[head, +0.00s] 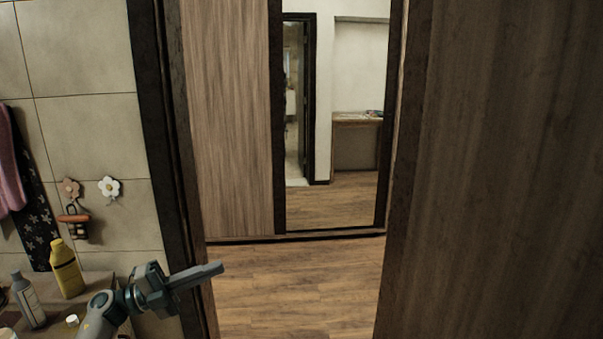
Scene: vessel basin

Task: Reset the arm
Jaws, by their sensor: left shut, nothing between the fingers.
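My left gripper (213,273) is at the lower left of the head view, with its arm coming in from the lower left edge. Its fingers are together, point to the right and hold nothing. It is in front of the dark door frame, to the right of the counter's bottles. My right gripper and right arm are not in view.
A yellow bottle (66,268) and a grey bottle (28,300) stand on the counter at lower left. A dark door frame (165,130) rises beside the gripper. A brown wooden panel (500,170) fills the right side. Open wooden floor (290,285) lies between.

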